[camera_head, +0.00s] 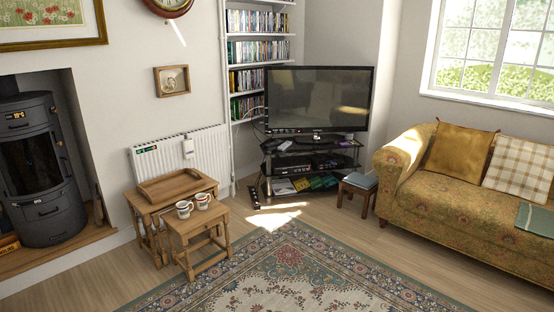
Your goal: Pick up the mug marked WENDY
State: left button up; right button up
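Two white mugs stand side by side on the small wooden side table (193,222) at the left. The left mug (184,209) has dark markings on its side. The right mug (203,201) has red and dark markings and sits slightly farther back. The lettering on both is too small to read, so I cannot tell which is marked WENDY. Neither of my grippers shows in the view.
A wooden tray (152,189) sits on a taller table right behind the mugs. A black stove (36,170) stands at the left, a TV stand (312,163) at the back and a sofa (430,207) at the right. The patterned rug (290,275) in front is clear.

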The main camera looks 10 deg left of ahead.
aim_at(182, 210)
jog(key=i+u, duration=0.15)
jog(key=i, duration=0.65)
jog(key=i+u, duration=0.2)
jog(key=i, duration=0.6)
jog(key=i+l+u, duration=0.15)
jog(key=i, duration=0.65)
jog(key=i+u, duration=0.35)
jog(key=i, duration=0.35)
jog(key=i+l+u, duration=0.35)
jog(key=i, duration=0.3)
jog(key=j, duration=0.1)
